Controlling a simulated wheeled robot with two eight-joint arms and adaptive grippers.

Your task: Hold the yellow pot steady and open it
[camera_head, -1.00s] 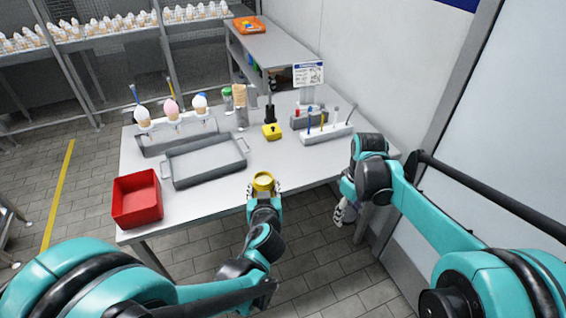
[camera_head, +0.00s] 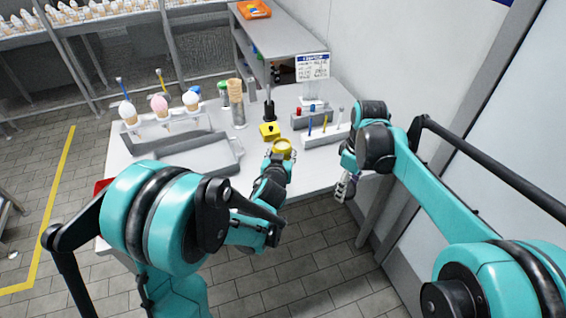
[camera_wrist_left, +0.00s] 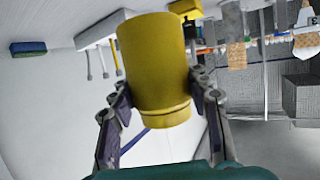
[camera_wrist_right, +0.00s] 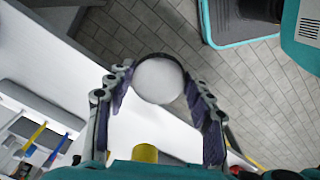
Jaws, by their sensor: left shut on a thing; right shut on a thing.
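The yellow pot (camera_head: 282,146) is a plain cylinder. It fills the middle of the left wrist view (camera_wrist_left: 157,62), where it appears tilted slightly. My right gripper (camera_head: 346,188) hangs right of the table's front edge, apart from the pot. In the right wrist view, its fingers are shut on a round pale disc (camera_wrist_right: 160,80) with a dark rim, which looks like a lid. A yellow cylinder (camera_wrist_right: 145,153) shows beyond, partly hidden by the gripper.
A grey tray (camera_head: 215,158) lies left on the white table, partly behind my left arm. A rack with ice-cream cones (camera_head: 165,128) stands behind it. A wall bounds the right.

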